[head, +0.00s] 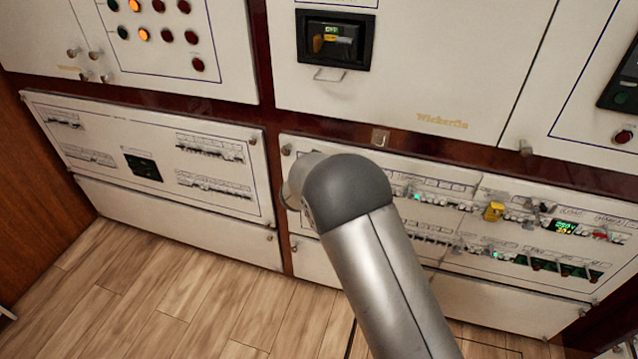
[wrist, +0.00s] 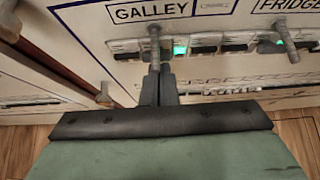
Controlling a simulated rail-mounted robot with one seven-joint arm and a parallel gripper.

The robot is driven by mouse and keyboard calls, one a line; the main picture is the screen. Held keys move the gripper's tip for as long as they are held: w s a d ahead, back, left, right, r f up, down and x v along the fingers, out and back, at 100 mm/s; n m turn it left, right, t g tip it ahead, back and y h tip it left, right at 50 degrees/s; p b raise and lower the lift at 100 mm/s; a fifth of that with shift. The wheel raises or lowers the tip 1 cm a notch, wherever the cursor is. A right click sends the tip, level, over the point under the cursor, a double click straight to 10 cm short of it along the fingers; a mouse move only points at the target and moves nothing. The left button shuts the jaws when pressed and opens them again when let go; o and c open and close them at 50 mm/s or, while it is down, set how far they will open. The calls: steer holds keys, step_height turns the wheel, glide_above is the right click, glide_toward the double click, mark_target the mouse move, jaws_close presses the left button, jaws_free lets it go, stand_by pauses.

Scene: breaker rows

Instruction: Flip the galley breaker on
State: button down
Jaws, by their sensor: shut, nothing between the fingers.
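In the wrist view the GALLEY label (wrist: 151,11) is at the top of the panel. Below it is the galley breaker's grey metal toggle lever (wrist: 154,45). A lit green lamp (wrist: 180,47) is just to the right of the lever. My gripper (wrist: 157,82) is shut and empty, with its dark fingers right below the lever. They overlap the lever's lower end in the picture; I cannot tell whether they touch it. In the head view my arm covers the gripper and this breaker.
The FRIDGE breaker's lever (wrist: 287,42) stands to the right in the same row. In the head view, more breakers, a yellow piece (head: 494,211) and a green display (head: 565,227) are on the panel to the right. The wooden floor (head: 190,300) in front is clear.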

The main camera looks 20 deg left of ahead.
steer(key=v, duration=1.7)
steer(key=shift+s+r, duration=0.15)
steer(key=shift+s, duration=0.05)
steer(key=s+d+r+m+g+h+p, duration=0.1)
steer(key=d+r+m+g+h+p, duration=0.2)
steer(key=d+m, duration=0.85)
steer(key=d+r+m+g+h+p, duration=0.15)
steer(key=d+r+m, duration=0.45)
steer(key=d, duration=1.1)
steer(key=s+d+r+m+g+y+p, duration=0.2)
steer(key=s+d+m, duration=0.4)
steer(key=s+m, duration=0.3)
steer(key=s+d+r+m+g+y+p, duration=0.1)
steer(key=s+d+m+g, duration=0.3)
steer(key=s+m, duration=0.6)
steer(key=shift+s+d+r+y+p, duration=0.35)
steer(key=shift+s+d+r+p, duration=0.2)
steer(key=shift+d, duration=0.3)
steer(key=shift+w, duration=0.1)
